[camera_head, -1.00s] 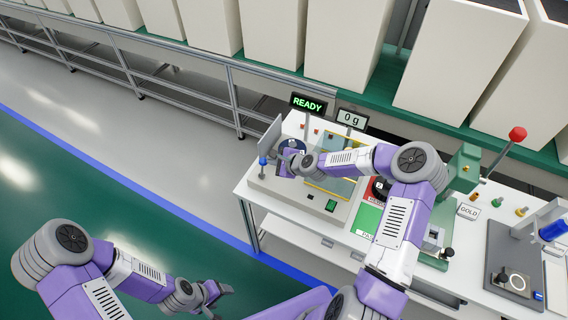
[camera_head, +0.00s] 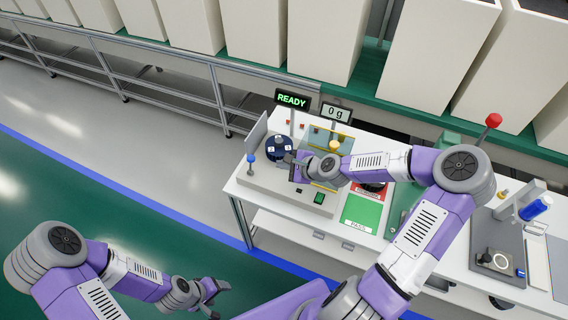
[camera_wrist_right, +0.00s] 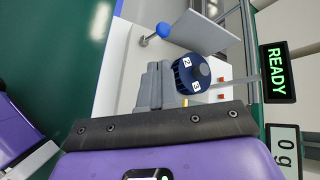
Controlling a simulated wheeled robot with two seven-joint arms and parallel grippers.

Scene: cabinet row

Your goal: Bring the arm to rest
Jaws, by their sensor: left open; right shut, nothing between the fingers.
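My right arm reaches across the white workbench (camera_head: 240,192) from the right. Its gripper (camera_head: 291,160) is shut and empty, above the machine at the bench's left end. In the right wrist view the shut grey fingers (camera_wrist_right: 155,86) point toward a dark blue round part with numbered white faces (camera_wrist_right: 190,74); whether they touch it I cannot tell. That part also shows in the head view (camera_head: 279,149), just left of the gripper. My left gripper (camera_head: 215,292) is open and empty over the floor at the lower left, apart from the bench.
A READY sign (camera_head: 291,99) and a 0 g display (camera_head: 335,113) stand behind the machine. A green PASS area (camera_head: 361,212) lies on the bench. A blue-handled device (camera_head: 535,208) stands at the right. The floor on the left is clear.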

